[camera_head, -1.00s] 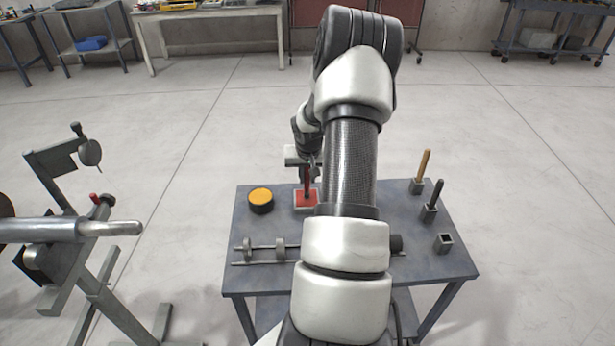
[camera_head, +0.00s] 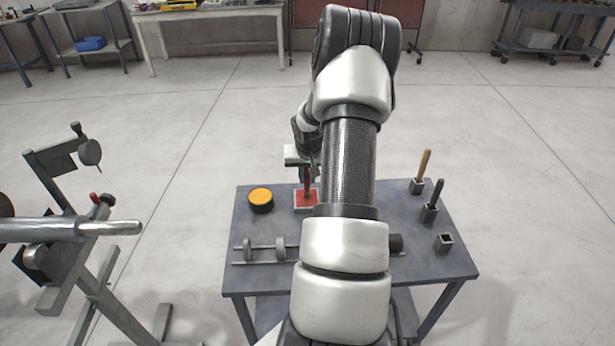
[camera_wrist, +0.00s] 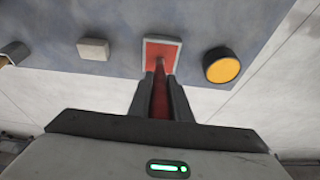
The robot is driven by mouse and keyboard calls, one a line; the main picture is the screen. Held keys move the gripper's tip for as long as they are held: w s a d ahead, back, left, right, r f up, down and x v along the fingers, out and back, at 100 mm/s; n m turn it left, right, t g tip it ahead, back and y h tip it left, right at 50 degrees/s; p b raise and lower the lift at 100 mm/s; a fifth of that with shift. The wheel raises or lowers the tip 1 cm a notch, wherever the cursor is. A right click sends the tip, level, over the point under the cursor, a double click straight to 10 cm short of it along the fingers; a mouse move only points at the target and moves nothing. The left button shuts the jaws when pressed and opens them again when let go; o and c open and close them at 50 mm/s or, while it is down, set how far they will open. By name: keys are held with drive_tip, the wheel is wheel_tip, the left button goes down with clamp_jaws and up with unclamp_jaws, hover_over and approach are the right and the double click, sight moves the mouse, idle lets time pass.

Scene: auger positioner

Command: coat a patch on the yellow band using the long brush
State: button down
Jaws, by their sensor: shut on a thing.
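My gripper (camera_wrist: 160,88) is shut on a brush with a dark red handle (camera_wrist: 160,101), which I take for the long brush. In the head view the gripper (camera_head: 307,168) is partly behind my arm, above the back of the table. The brush points down at a shallow square tray with a red inside (camera_head: 300,207). In the wrist view its far end overlaps the red of the tray (camera_wrist: 177,44); I cannot tell whether it touches. A grey shaft (camera_head: 80,228) on a stand is at the left. I see no yellow band on its visible part.
A round black container with a yellow-orange top (camera_head: 260,196) stands left of the tray. Two handled tools, tan (camera_head: 424,163) and black (camera_head: 436,192), stand in holders at the right, beside an empty square holder (camera_head: 444,243). A rod rack (camera_head: 262,250) lies along the table's front.

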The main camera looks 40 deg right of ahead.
drive_tip(key=shift+r+p, duration=2.3)
drive_tip(key=shift+r, duration=1.15)
